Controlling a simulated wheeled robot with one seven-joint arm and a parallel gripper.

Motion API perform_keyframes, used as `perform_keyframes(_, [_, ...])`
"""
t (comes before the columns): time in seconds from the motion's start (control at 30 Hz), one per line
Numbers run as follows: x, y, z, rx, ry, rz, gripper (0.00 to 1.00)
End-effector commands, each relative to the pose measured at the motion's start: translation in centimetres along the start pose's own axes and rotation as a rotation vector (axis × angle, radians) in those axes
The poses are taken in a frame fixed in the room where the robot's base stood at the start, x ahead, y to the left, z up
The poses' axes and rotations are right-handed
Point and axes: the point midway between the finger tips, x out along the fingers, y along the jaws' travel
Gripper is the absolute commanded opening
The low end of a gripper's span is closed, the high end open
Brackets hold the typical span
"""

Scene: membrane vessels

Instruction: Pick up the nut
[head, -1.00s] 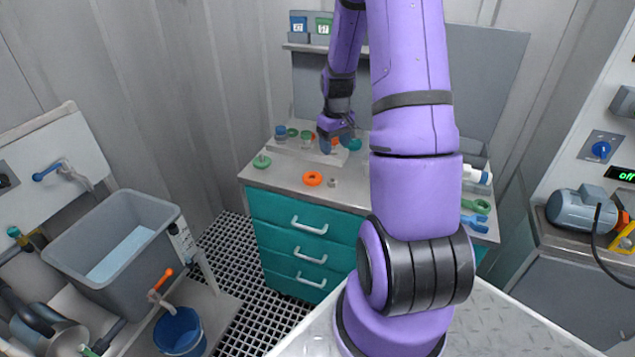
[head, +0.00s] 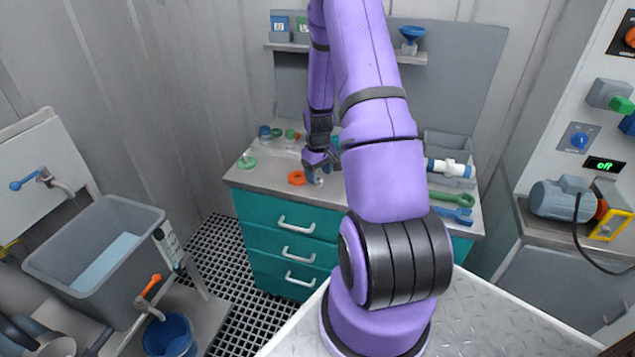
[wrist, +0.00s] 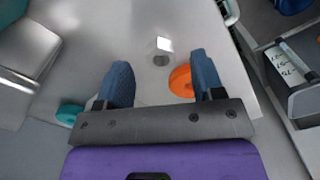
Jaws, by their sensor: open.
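The nut (wrist: 160,50) is a small light grey piece with a dark hole, on the grey bench top. In the wrist view it lies between and just beyond my two blue fingertips, with space on both sides. My gripper (wrist: 160,66) is open and empty, pointing down over the bench. In the head view my gripper (head: 318,168) is low over the bench, right of the orange ring, and largely covers the nut.
A green disc (head: 246,163) is at the bench's left. A green tool (head: 450,197) and a blue wrench (head: 452,214) lie at the right.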

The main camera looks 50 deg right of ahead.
Motion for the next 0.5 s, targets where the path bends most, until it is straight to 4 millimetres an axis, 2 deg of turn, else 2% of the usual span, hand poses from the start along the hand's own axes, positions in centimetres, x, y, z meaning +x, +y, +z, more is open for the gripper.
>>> perform_keyframes(0.03, [0.8,-0.1,0.0,0.000,-0.003,-0.001,0.62])
perform_keyframes(0.2, [2.3,0.0,0.0,-0.001,-0.001,0.000,0.62])
perform_keyframes(0.47, [2.5,0.0,0.0,0.000,0.000,0.000,0.62])
perform_keyframes(0.5, [2.5,0.0,0.0,0.000,0.000,0.000,0.57])
